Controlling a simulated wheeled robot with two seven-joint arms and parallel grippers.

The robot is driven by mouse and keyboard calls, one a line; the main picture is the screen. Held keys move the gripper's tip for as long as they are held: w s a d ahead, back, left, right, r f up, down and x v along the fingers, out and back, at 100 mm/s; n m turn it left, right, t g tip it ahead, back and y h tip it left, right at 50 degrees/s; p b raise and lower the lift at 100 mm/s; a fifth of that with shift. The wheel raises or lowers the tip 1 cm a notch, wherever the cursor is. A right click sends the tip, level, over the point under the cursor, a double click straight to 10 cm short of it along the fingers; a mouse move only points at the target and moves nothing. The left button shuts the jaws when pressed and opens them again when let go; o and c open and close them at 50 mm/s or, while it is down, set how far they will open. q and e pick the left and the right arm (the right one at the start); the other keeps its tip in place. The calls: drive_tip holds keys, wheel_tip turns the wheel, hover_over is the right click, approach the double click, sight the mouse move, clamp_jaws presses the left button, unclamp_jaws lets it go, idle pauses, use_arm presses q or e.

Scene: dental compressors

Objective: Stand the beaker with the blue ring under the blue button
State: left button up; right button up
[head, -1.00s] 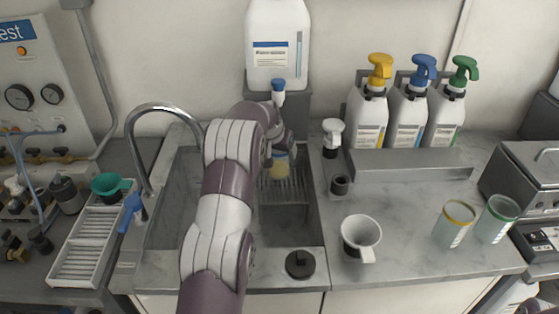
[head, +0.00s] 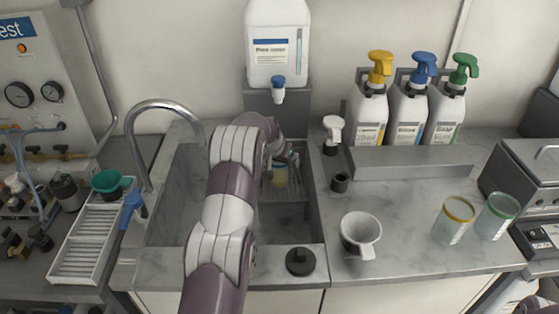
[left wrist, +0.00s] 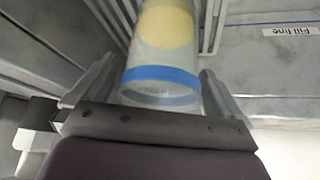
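The blue-ringed beaker (left wrist: 162,85) is clear, with a yellow round patch inside; in the left wrist view it lies between my left fingers. In the head view it shows in the sink (head: 280,176), partly behind my arm. My left gripper (left wrist: 158,68) looks open, its fingers spread on both sides of the beaker with narrow gaps; contact is hard to judge. Blue parts in the head view are the tap (head: 278,83) on the white water container and the blue pump head (head: 424,65) on the middle bottle.
The yellow-ringed beaker (head: 453,220) and green-ringed beaker (head: 496,216) stand on the right counter. Faucet (head: 160,106) and tray (head: 92,245) are left. A raised ledge (head: 410,161) fronts the bottles.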

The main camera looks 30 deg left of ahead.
use_arm(q)
drive_tip(key=shift+r, duration=0.25)
drive_tip(key=a+v, duration=0.1)
drive_tip(key=v, duration=1)
drive_tip(key=shift+s+d+r, duration=0.2)
drive_tip(key=shift+d+r, duration=0.2)
drive_tip(key=shift+d, duration=0.1)
